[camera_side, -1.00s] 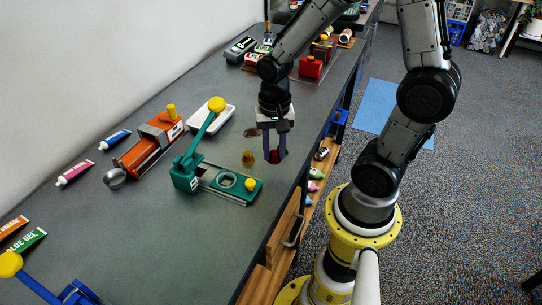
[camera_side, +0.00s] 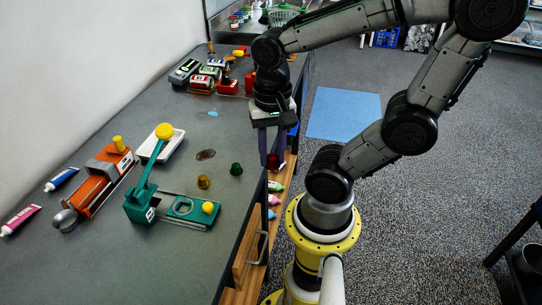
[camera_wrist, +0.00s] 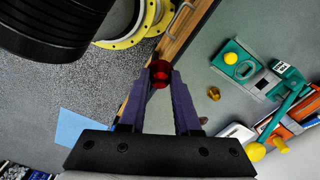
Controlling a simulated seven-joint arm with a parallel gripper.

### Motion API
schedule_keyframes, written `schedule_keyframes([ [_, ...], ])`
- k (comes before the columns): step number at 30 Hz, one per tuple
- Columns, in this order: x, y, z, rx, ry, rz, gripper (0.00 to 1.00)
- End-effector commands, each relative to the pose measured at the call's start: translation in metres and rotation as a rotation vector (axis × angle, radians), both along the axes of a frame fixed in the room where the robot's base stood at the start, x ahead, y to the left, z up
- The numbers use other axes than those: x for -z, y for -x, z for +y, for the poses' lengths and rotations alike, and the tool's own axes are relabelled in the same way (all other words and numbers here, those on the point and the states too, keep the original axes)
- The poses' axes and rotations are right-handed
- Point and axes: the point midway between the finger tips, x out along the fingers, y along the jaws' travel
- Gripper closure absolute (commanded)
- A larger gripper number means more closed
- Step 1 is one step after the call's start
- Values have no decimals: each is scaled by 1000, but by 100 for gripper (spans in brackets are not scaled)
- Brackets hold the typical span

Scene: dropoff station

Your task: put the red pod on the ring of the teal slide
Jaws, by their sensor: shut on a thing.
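My gripper (camera_side: 271,158) is shut on the red pod (camera_side: 275,161), which shows between the fingertips near the counter's front edge. In the wrist view the red pod (camera_wrist: 160,74) also sits between the finger ends, seemingly above the counter. The teal slide (camera_side: 157,211) lies to the left of my gripper in the side view, with its lever raised and a yellow ball on top. Its ring (camera_side: 183,206) is bare and lies beside a yellow knob (camera_side: 208,207). The ring also shows in the wrist view (camera_wrist: 246,68), right of my gripper.
An amber pod (camera_side: 203,182) and a green pod (camera_side: 236,169) stand between my gripper and the slide. An orange device (camera_side: 98,181) and a white tray (camera_side: 161,145) are left and behind. Boxes and devices (camera_side: 207,77) fill the counter's far end.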

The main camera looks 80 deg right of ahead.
Motion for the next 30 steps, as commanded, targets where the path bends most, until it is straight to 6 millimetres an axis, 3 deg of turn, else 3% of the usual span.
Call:
schedule_keyframes([
  [10,-17,-97,1,73,-1,7,96],
  [18,4,-176,28,44,0,7,96],
  [24,33,-204,52,-14,0,6,96],
  [30,53,-204,65,-53,0,4,96],
])
